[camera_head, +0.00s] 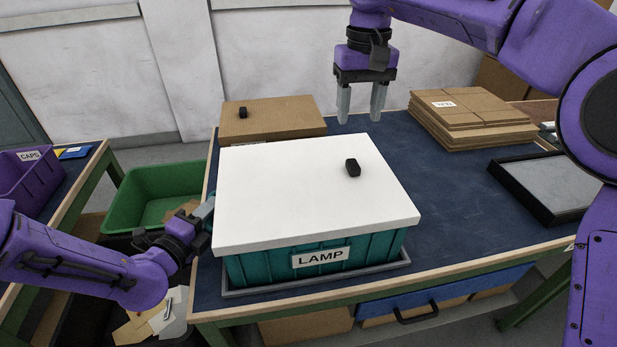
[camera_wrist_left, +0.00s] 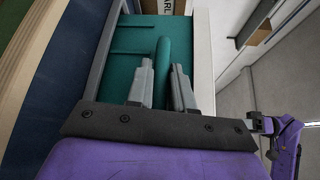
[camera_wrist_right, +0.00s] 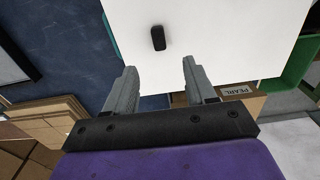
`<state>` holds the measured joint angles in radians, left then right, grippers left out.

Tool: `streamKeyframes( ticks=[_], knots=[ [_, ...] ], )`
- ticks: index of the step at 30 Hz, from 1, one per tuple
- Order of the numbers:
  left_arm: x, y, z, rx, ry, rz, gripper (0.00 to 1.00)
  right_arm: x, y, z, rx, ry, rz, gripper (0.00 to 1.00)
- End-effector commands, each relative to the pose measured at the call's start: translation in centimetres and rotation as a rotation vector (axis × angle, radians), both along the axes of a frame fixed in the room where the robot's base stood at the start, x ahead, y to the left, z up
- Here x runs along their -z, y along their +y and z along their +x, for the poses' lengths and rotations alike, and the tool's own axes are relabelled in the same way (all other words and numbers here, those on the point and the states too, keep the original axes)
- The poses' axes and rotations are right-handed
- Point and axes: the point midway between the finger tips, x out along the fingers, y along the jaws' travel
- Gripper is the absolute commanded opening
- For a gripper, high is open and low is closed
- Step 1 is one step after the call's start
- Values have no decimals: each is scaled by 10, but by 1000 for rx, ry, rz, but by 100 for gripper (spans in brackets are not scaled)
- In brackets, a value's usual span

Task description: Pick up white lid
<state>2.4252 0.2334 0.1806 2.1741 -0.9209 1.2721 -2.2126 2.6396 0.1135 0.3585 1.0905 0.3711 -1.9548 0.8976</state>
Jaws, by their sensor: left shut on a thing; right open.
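The white lid (camera_head: 300,195) lies flat on the teal crate (camera_head: 370,255) labelled LAMP, with a small black knob (camera_head: 352,167) on its right half. The lid also fills the upper part of the right wrist view (camera_wrist_right: 215,35), where the knob (camera_wrist_right: 158,38) shows ahead of the fingers. My right gripper (camera_head: 359,103) is open and empty, pointing down above the far side of the lid. My left gripper (camera_head: 205,220) is at the crate's left side. In the left wrist view its fingers (camera_wrist_left: 161,90) close on a teal bar of the crate (camera_wrist_left: 128,62).
The crate stands in a grey tray (camera_head: 310,284) on a blue-topped table. A cardboard box (camera_head: 268,118) with a black knob stands behind. Flat cardboard (camera_head: 470,118) and a black-framed tray (camera_head: 550,187) lie right. A green bin (camera_head: 157,198) stands left. Blue tabletop is clear right of the crate.

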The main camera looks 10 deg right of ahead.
Motion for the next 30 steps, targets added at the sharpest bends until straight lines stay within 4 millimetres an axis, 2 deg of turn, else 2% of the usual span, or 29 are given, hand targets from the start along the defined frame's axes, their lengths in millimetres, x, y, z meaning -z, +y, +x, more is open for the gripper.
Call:
streamKeyframes(
  ticks=[6, 13, 18, 21, 27, 29, 30],
  knots=[
    [0, 1, 0, -2, 1, 0, 0, 45, -1, -1, -1, 7, -1, 55],
    [0, 1, 0, -2, 0, -1, 0, 75, -1, 0, 0, 6, 1, 55],
    [0, 1, 0, -2, 0, -1, 0, 105, -3, 2, 0, 6, 2, 55],
    [0, 1, 0, -2, 0, -1, 0, 115, -2, 2, 0, 5, 1, 55],
    [0, 1, 0, -2, 0, -1, 0, 116, -2, 2, 0, 2, 1, 55],
    [0, 1, 0, -2, 0, -1, 0, 116, -2, 2, 0, 3, 1, 39],
    [0, 1, 0, -2, 0, -1, 0, 116, -2, 2, 0, 3, 1, 26]
  ],
)
